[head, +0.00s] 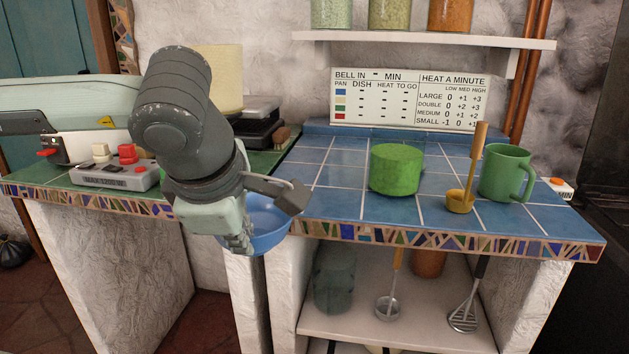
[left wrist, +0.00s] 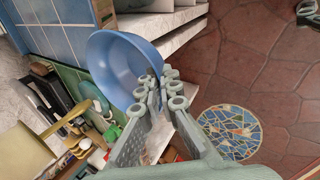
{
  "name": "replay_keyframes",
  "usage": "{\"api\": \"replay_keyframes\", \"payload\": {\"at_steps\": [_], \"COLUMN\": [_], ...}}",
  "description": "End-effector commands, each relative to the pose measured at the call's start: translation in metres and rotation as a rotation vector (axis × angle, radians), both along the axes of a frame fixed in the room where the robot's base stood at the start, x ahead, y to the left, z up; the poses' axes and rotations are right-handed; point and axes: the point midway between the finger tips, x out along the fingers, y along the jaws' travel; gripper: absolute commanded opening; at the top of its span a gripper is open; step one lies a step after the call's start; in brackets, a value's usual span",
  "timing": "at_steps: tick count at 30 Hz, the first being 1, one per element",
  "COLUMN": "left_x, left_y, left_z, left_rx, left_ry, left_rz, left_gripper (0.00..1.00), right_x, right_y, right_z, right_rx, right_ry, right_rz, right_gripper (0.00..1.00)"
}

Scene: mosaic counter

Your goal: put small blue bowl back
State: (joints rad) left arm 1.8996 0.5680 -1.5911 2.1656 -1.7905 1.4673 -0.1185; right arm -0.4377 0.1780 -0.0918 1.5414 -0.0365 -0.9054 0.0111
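The small blue bowl (head: 270,226) hangs at the front left corner of the blue-tiled counter (head: 335,205), in front of its edge, with no support visible beneath it. My left gripper (head: 272,220) reaches down over it and hides part of its near side. In the left wrist view the bowl (left wrist: 112,62) is tilted, and its rim lies at the fingertips of my left gripper (left wrist: 158,88), which look closed on it. The exact contact is partly hidden. My right gripper is in neither view.
The green counter at left holds a grey control box (head: 115,176). A lower shelf (head: 340,320) has utensils above it. Blue tiles left of the pot are clear.

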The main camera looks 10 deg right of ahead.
Motion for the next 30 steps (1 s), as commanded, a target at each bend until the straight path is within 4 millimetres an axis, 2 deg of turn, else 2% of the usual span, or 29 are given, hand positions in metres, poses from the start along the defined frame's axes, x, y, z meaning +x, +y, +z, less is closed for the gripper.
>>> {"api": "replay_keyframes", "payload": {"at_steps": [1,3,12,21,30], "left_x": [0.000,-0.001,0.000,0.000,-0.001], "left_y": [0.015,0.030,0.081,0.124,0.159], "left_z": [-0.013,-0.029,-0.083,-0.128,-0.166], "left_rx": [-0.007,-0.007,-0.007,-0.006,-0.007], "left_ry": [0.009,0.008,0.006,0.003,0.003], "left_rz": [-0.075,-0.203,-0.663,-1.059,-1.386], "left_gripper": [0.00,0.00,0.00,0.00,0.00], "right_x": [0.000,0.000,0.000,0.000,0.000], "right_y": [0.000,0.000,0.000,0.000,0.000], "right_z": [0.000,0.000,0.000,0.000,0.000], "right_rx": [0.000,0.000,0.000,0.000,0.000], "right_ry": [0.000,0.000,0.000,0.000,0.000], "right_rz": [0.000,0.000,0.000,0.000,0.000], "right_gripper": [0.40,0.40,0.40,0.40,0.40]}}
